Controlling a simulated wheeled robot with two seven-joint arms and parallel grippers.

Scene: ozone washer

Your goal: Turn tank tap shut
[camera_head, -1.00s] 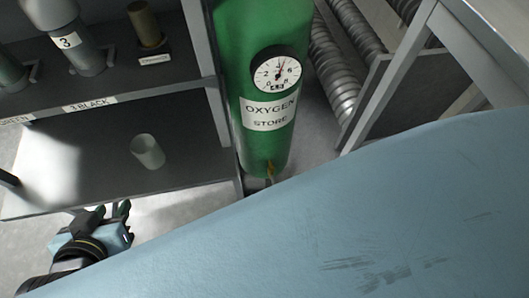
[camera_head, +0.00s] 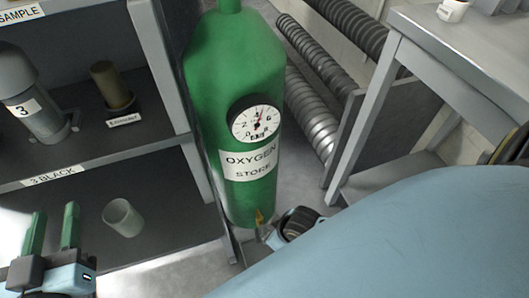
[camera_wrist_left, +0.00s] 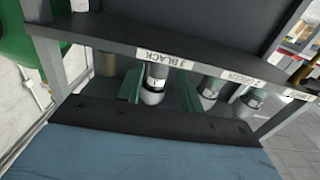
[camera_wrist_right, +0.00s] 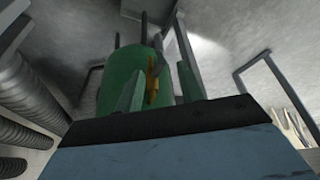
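The green oxygen tank (camera_head: 236,80) stands upright beside the shelf, with a round dial and an "OXYGEN STORE" label. Its small yellow tap (camera_head: 259,216) is at the tank's lower end. In the right wrist view the tap (camera_wrist_right: 152,82) shows against the tank (camera_wrist_right: 120,80). My right gripper (camera_wrist_right: 160,70) is open, and the tap appears between its two green fingers; I cannot tell whether they touch it. In the head view the right gripper's fingers are hard to make out. My left gripper (camera_head: 54,232) is open and empty, in front of the shelf.
The grey shelf (camera_head: 95,152) at the left holds a cylinder marked 3 (camera_head: 35,105), a brown cylinder (camera_head: 112,85) and a pale cup (camera_head: 123,218). Ribbed hoses (camera_head: 312,120) and a grey table frame (camera_head: 365,120) stand right of the tank.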

